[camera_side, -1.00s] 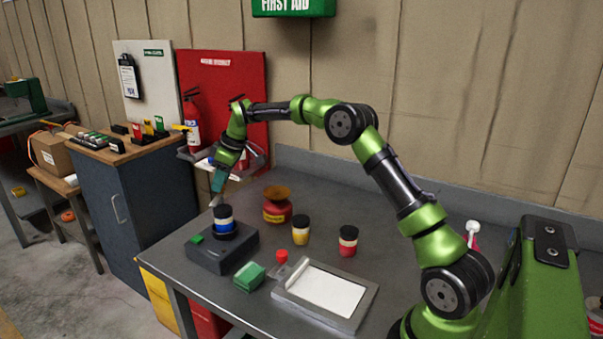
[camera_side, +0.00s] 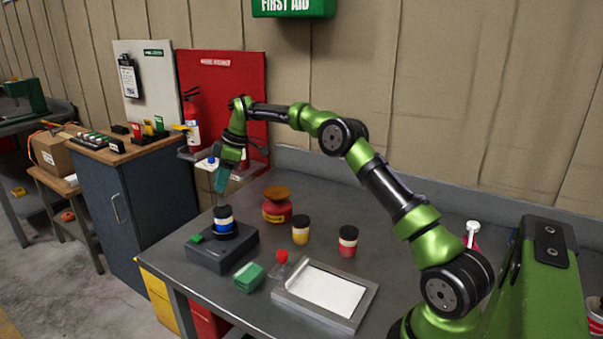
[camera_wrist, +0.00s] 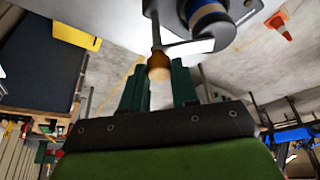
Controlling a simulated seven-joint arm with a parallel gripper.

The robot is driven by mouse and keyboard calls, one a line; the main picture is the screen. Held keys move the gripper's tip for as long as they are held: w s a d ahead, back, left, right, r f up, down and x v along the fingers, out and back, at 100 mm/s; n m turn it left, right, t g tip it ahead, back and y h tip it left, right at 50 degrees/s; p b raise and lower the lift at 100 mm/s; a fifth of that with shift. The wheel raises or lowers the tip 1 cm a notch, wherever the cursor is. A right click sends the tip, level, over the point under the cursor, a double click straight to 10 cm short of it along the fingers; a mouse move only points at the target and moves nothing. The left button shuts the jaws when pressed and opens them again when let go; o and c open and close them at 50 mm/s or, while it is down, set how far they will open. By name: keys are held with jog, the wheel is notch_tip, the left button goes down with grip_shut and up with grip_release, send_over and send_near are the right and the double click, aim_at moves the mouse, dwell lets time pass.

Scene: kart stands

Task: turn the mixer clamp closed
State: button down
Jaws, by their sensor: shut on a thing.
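The mixer (camera_side: 215,258) is a dark grey box with a green button, on the near left of the bench. A jar with a black lid and blue band (camera_side: 223,225) stands on it; its blue side also shows in the wrist view (camera_wrist: 207,14). My gripper (camera_side: 220,188) reaches down at the jar's top from behind. In the wrist view its dark green fingers (camera_wrist: 160,82) are shut on the knob, one on each side. The clamp's far side is hidden.
A red pot with a brown top (camera_side: 276,210), a yellow jar (camera_side: 300,236) and a red jar (camera_side: 348,247) stand to the right. The bench's left edge is close.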

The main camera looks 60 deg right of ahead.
jog(key=c, duration=0.9)
grip_release()
jog(key=shift+o, duration=0.2)
jog(key=v, duration=1.2)
jog(key=shift+a, duration=0.1)
